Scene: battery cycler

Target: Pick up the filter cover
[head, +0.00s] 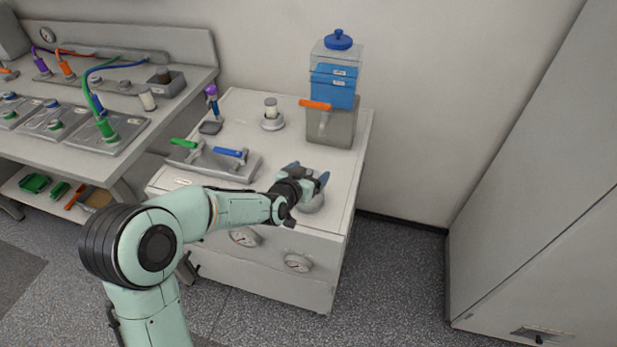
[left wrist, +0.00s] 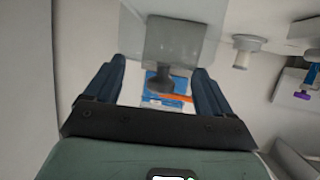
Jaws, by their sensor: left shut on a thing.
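My left gripper (head: 309,176) is over the front right part of the white cabinet top. It is shut on the filter cover (head: 313,205), which shows as a pale grey rounded piece just below the fingers, near the cabinet's front edge. The gripper hides part of this piece. In the left wrist view the two dark blue fingers (left wrist: 158,80) stand apart, and a grey block with a darker stem shows between and beyond them. The exact contact is not clear there. My right gripper is not in view.
A tower with a clear grey tank (head: 342,133), blue box (head: 334,88) and orange handle (head: 315,104) stands at the back right. A small filter cup (head: 271,117) stands left of it. A tray (head: 235,170) with green and blue handled tools lies to the left.

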